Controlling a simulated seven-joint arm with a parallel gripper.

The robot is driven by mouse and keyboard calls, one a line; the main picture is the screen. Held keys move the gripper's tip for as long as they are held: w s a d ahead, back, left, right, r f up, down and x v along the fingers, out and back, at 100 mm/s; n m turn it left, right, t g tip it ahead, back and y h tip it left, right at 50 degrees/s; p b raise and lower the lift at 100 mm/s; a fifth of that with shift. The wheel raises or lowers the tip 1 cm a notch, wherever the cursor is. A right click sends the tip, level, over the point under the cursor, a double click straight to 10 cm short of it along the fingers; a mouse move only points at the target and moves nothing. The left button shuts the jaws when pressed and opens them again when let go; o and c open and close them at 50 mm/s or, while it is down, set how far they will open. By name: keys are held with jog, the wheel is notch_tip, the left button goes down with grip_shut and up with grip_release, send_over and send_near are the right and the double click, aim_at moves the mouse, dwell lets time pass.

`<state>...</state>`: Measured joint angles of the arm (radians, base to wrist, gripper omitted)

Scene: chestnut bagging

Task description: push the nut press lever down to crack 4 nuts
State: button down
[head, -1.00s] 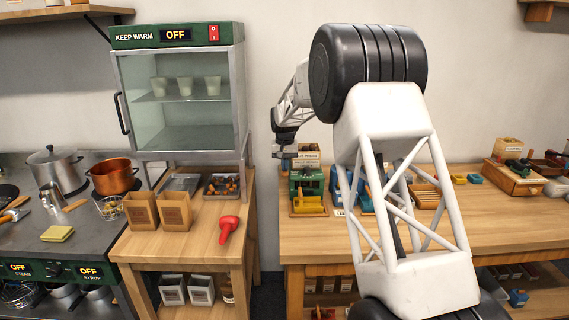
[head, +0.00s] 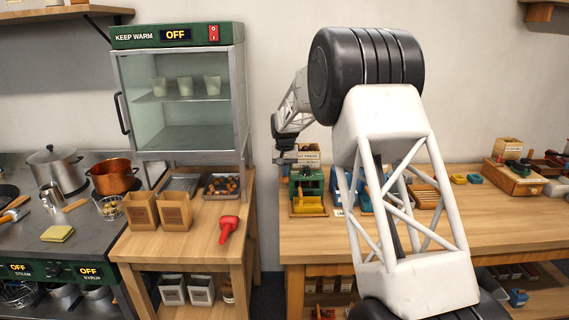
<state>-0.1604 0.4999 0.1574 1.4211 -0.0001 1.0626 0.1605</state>
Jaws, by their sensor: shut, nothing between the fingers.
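A small green machine (head: 307,182) stands at the left end of the right wooden table, under a small white sign (head: 307,156) that seems to read "nut press". A yellow tray or block (head: 308,205) sits at its front. I cannot make out the press lever or any nuts in the press at this size. My gripper (head: 284,160) is just left of the sign, above the machine's upper left side. It is shut and holds nothing. I cannot tell whether it touches the press.
Blue and wooden items crowd the table right of the press.

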jog(key=shift+f, duration=0.1)
jog(key=shift+s+f, duration=0.2)
jog(key=shift+f, duration=1.4)
jog(key=shift+w+r, duration=0.2)
jog(key=shift+r, duration=2.35)
jog(key=shift+w+r, duration=0.2)
jog(key=shift+r, duration=2.3)
jog(key=shift+f, duration=0.2)
jog(key=shift+f, duration=0.95)
